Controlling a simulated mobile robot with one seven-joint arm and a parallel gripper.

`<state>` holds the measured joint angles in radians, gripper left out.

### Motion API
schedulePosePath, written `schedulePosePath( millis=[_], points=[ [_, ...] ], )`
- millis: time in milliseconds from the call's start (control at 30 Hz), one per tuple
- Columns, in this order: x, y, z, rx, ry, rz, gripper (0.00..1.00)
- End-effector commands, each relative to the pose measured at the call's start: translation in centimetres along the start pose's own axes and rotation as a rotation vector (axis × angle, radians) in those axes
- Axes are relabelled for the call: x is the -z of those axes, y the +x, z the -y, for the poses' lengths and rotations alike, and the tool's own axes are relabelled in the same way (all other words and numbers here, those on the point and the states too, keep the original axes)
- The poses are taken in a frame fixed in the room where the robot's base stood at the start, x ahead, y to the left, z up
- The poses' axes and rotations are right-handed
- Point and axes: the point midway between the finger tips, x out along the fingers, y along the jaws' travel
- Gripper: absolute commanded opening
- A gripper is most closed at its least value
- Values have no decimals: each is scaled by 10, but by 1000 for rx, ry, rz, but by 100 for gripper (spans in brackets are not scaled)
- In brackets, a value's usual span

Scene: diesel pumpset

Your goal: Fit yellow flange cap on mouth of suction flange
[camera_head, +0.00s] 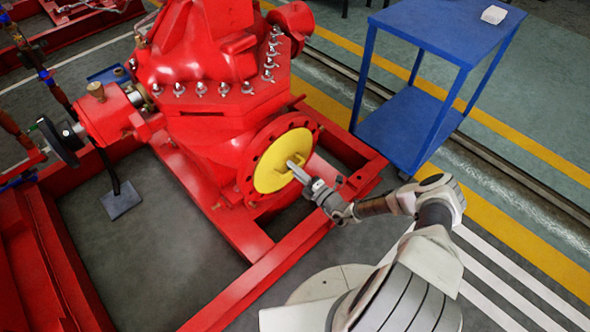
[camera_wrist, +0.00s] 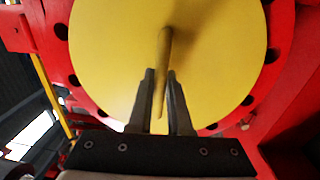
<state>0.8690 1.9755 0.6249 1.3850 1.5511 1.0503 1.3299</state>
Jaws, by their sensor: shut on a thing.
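The yellow flange cap (camera_head: 276,172) is a round disc standing at the mouth of the red suction flange (camera_head: 246,176). In the wrist view the cap (camera_wrist: 110,50) covers the flange's middle, with the red bolt ring (camera_wrist: 72,75) showing around it. I cannot tell whether it is fully seated or slightly in front. My gripper (camera_head: 301,172) reaches in from the lower right, and its fingers (camera_wrist: 161,78) are shut on the cap's thin central handle (camera_wrist: 163,50). The flange mouth is hidden behind the cap.
The red pump body (camera_head: 205,60) rises behind the flange, with red base rails (camera_head: 265,275) below and in front. A blue trolley (camera_head: 440,38) with a small white item (camera_head: 493,15) stands at upper right. Grey floor (camera_head: 165,270) is clear inside the frame.

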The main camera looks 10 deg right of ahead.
Motion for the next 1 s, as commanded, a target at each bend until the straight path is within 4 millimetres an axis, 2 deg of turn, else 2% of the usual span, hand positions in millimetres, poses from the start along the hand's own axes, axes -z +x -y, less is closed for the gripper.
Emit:
schedulePosePath(
  millis=[233, 267, 433, 633, 667, 800, 1000],
  points=[
    [0, 4, -2, -5, 1, 0, 0],
    [0, 4, -2, -5, 0, 0, 22],
    [0, 3, -2, -3, 0, 0, 52],
    [0, 3, -1, -2, 0, 0, 52],
    [0, 2, 0, 0, 1, 0, 55],
    [0, 2, 0, 0, 0, 0, 80],
    [0, 2, 0, -1, 0, 0, 82]
  ],
)
